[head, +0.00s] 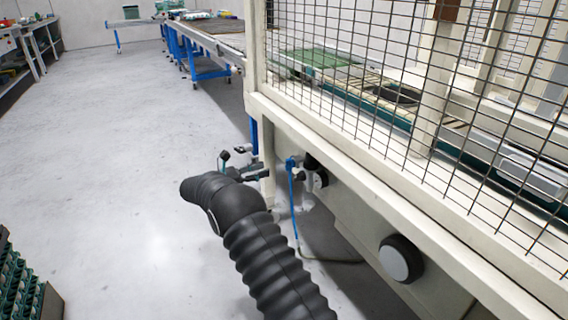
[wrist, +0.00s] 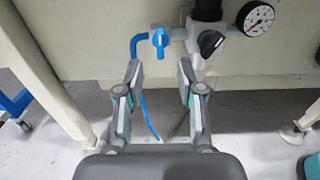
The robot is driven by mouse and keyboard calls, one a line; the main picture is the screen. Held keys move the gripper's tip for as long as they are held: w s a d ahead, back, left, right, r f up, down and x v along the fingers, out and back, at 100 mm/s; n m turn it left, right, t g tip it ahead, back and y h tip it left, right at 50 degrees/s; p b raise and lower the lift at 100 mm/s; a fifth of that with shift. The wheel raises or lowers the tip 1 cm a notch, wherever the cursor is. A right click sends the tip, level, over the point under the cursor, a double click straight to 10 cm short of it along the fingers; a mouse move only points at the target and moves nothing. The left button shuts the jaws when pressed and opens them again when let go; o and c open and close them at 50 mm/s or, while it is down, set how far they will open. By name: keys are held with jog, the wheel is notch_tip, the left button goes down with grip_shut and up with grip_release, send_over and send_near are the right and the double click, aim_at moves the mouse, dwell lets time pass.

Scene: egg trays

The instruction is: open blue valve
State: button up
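The blue valve (wrist: 159,39) is at the top middle of the wrist view, on a light pipe fitting along the beige machine frame. Its small blue handle looks roughly upright, hanging across the pipe. A bent blue tube (wrist: 136,44) joins the fitting on its left. My gripper (wrist: 159,72) is open and empty, its two fingers spread below and in front of the valve, apart from it. In the head view the blue fitting (head: 291,162) shows small under the machine's beam, to the right of my gripper's end. The valve handle is too small to read there.
A black-handled knob (wrist: 211,43) and a round pressure gauge (wrist: 255,18) sit right of the valve. The caged machine (head: 370,190) fills the right of the head view. Green trays (head: 20,285) stand at lower left. The grey floor (head: 120,130) at left is clear.

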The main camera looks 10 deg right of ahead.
aim_at(286, 163)
jog(key=x, duration=0.9)
jog(key=shift+d+p, duration=0.2)
jog(key=shift+p, duration=0.1)
grip_shut()
